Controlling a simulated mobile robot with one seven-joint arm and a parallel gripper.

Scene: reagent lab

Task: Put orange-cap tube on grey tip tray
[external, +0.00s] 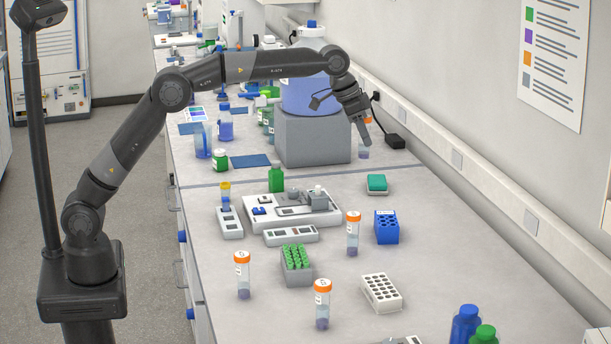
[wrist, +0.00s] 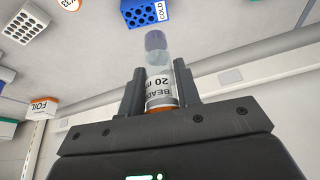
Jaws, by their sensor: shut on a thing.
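My gripper (external: 363,137) is shut on an orange-cap tube (external: 364,153), held at its cap end beside the large grey block at the back. In the wrist view the clear tube (wrist: 158,62) stands between the two fingers, its orange cap close to the palm and its purple-tinted end pointing away. Its label reads "BEAD" and "20", partly hidden. A grey tray (external: 298,280) filled with green-topped pieces, which looks like the grey tip tray, stands on the near bench, far from my gripper. More orange-cap tubes stand upright near it (external: 243,276), (external: 322,306), (external: 352,235).
A blue rack (external: 387,228), marked "COLD" in the wrist view (wrist: 143,11), and a white rack (external: 381,293) stand right of the tray. A large carboy stands on the grey block (external: 313,140). White instruments (external: 290,212) lie mid-bench. Blue and green bottles (external: 466,325) stand at the near right.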

